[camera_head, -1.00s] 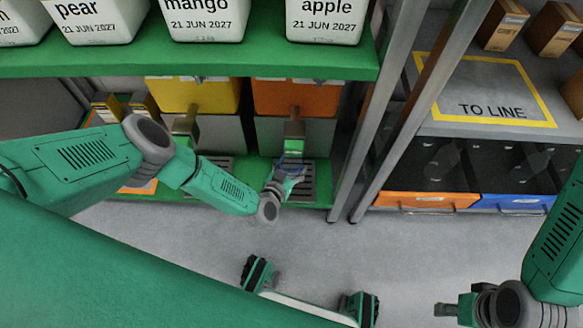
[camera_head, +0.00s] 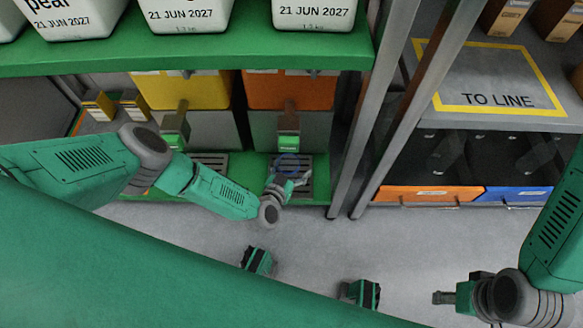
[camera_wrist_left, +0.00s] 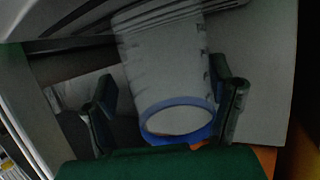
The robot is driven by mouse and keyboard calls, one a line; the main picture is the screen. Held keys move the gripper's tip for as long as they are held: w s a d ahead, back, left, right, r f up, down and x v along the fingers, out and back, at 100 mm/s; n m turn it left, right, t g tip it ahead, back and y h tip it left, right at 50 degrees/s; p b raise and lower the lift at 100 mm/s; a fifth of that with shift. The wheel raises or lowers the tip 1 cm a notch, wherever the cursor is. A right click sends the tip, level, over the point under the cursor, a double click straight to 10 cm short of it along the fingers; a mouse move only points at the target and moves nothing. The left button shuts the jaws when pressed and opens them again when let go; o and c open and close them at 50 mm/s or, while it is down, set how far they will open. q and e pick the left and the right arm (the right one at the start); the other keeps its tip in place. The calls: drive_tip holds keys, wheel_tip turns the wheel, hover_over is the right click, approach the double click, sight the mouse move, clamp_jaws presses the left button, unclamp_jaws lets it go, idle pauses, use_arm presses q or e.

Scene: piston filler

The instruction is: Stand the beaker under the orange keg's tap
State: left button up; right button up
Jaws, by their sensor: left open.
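The orange keg (camera_head: 290,92) stands on the lower green shelf, with a tap (camera_head: 288,143) with a green part at its front. A clear beaker with a blue ring (camera_head: 288,160) is at the grille just below that tap, partly hidden by the tap and my gripper. My left gripper (camera_head: 291,182) is at the beaker's near side. In the left wrist view the beaker (camera_wrist_left: 165,70) lies between and beyond my open fingers (camera_wrist_left: 168,105); whether they touch it, I cannot tell. My right gripper (camera_head: 440,298) is over the floor at the lower right, too small to read.
A yellow keg (camera_head: 182,92) with its own tap stands left of the orange one. Labelled white containers (camera_head: 313,12) line the green shelf (camera_head: 200,52) above. Metal posts (camera_head: 385,110) rise on the right.

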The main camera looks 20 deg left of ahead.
use_arm(q)
drive_tip(key=p+v, duration=0.5)
drive_tip(key=v, duration=0.7)
drive_tip(key=shift+a, duration=0.3)
drive_tip(key=shift+a, duration=0.1)
